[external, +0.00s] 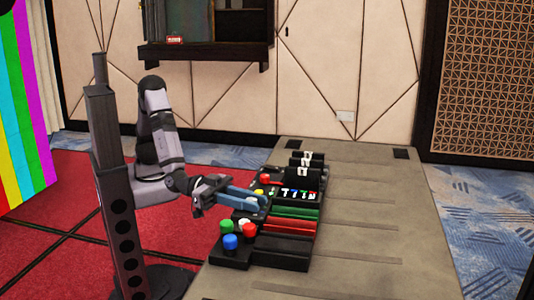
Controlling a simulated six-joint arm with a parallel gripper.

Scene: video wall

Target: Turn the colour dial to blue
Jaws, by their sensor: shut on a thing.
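The control desk panel (283,250) is a row of black modules on a grey table. My gripper (262,203) reaches in from the left with its blue-grey fingers low over the left side of the modules. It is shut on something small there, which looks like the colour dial. The fingers hide the dial, and its pointer cannot be read. A screen (25,115) at the far left shows vertical colour bars, including yellow, cyan, green and magenta.
Green (227,225), blue (231,242) and red (249,231) knobs stand on a near module. Green (297,212) and red sliders or bars lie to the right of my gripper. White-handled levers (306,158) stand behind. The table's right side (370,215) is clear.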

